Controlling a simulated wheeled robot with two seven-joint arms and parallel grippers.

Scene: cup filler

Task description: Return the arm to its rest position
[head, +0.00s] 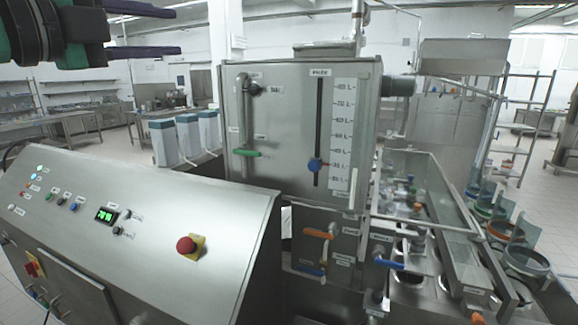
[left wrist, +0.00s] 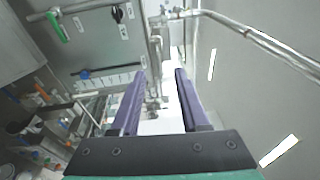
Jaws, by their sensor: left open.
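My left gripper (head: 150,28) is at the top left of the head view, raised above the sloped control panel. Its two dark purple fingers are apart, with nothing between them. In the left wrist view the gripper (left wrist: 158,98) also shows open and empty, with the machine's tank and pipes beyond it. My right gripper is in neither view.
The steel control panel (head: 140,235) with a red emergency button (head: 186,245) fills the lower left. The filler tank (head: 270,130) with a green-handled valve (head: 247,153) and blue knob (head: 315,165) stands in the centre. Orange (head: 318,233) and blue (head: 390,264) handles sit below.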

